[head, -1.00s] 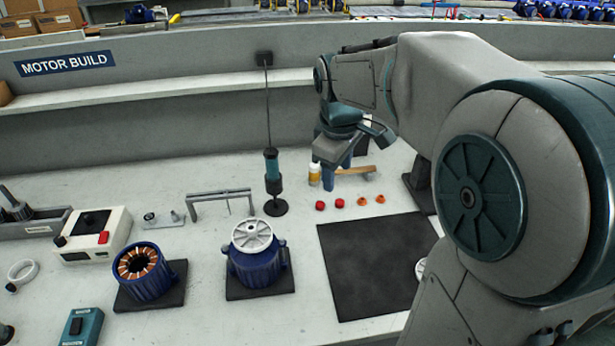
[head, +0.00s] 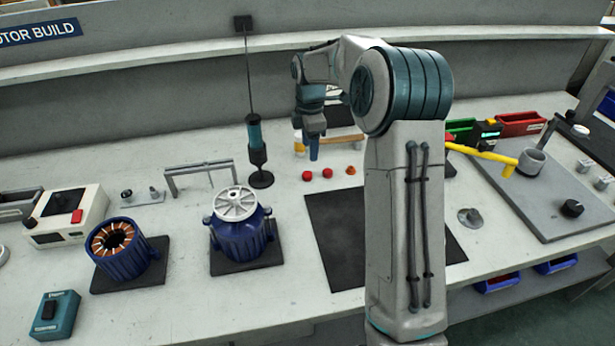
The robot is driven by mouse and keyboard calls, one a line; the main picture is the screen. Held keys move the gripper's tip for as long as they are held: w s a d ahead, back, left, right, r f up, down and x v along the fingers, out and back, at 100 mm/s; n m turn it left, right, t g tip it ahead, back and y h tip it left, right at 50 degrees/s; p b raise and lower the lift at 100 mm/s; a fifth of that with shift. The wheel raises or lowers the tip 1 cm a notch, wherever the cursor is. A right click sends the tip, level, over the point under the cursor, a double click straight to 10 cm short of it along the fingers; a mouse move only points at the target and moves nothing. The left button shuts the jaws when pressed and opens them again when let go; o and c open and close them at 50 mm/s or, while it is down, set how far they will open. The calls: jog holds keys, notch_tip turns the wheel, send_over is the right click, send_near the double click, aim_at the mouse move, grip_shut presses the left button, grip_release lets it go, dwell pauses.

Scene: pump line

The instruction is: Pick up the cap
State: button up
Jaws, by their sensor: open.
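Two small red caps (head: 306,176) (head: 327,173) sit side by side on the bench, behind the black mat. A small orange piece (head: 351,170) lies just right of them, partly near my arm. I cannot tell which of these is the cap meant. My gripper (head: 313,157) points down above the bench, at the back, close behind and over the red caps. It holds nothing that I can see. Its jaws are small here and seen edge-on.
A black mat (head: 330,230) lies in front, partly hidden by my arm. A blue motor with a silver cover (head: 238,205) and an open copper-wound stator housing (head: 120,255) stand at left. A hanging teal driver (head: 255,140) is left of my gripper. A handled tool (head: 325,142) lies behind.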

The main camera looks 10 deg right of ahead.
aim_at(307, 174)
notch_tip(307, 174, down, 4)
jog(key=shift+r, duration=0.2)
jog(key=shift+a+f, duration=0.2)
jog(key=shift+f, duration=1.15)
jog(key=shift+a+f, duration=0.15)
jog(key=shift+f, duration=1.2)
jog(key=c, duration=0.9)
